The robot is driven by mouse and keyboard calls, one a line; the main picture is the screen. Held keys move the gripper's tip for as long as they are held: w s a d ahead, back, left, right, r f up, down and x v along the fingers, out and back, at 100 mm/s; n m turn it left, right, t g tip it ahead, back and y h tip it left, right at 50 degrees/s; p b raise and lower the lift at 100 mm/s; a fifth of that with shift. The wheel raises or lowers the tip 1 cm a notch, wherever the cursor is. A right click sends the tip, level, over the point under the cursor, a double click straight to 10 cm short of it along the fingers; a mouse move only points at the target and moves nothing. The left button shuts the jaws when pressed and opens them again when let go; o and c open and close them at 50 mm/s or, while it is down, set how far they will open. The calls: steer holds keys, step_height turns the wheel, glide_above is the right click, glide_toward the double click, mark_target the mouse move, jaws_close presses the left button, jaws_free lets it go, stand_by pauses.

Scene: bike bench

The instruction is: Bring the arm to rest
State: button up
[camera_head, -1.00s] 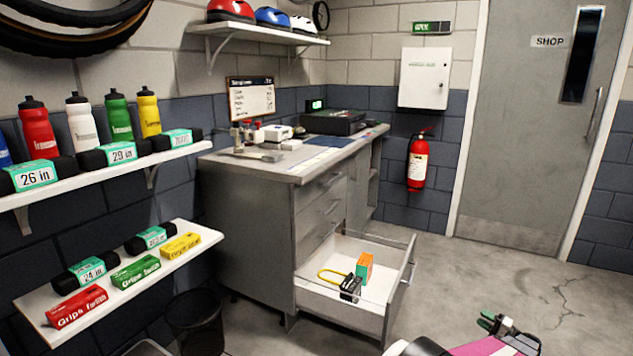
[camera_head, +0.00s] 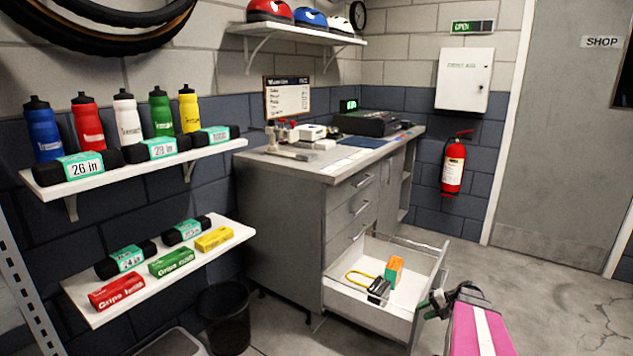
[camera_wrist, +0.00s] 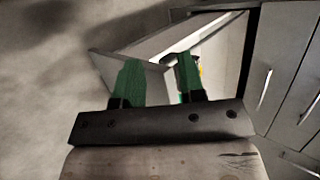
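My gripper (camera_head: 438,302) is at the lower right of the head view, just right of the open drawer's front. In the wrist view its two green fingers (camera_wrist: 157,80) stand apart with nothing between them that they hold. Beyond the fingertips, the open drawer (camera_wrist: 150,42) and part of its inside show. My arm reaches in from the bottom right of the head view.
The open drawer (camera_head: 362,314) holds a yellow-looped lock (camera_head: 377,289) and an orange box (camera_head: 395,268). The workbench (camera_head: 290,215) stands behind. Shelves with bottles and boxes line the left wall. A bin (camera_head: 227,327) is below. Bare floor (camera_head: 550,300) lies to the right.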

steer(key=s+a+r+n+g+h, duration=0.1)
steer(key=s+a+r+n+h, duration=0.2)
steer(key=a, duration=0.8)
steer(key=s+a+r+n+g+h, duration=0.1)
steer(key=s+a+r+n+h, duration=0.1)
steer(key=s+a+r+h, duration=0.4)
steer(key=s+a+r, duration=0.2)
steer(key=a, duration=0.3)
steer(key=shift+a+r+n+h, duration=0.3)
steer(key=shift+a+n+h, duration=0.05)
steer(key=shift+n+h, duration=0.05)
steer(key=shift+a, duration=0.1)
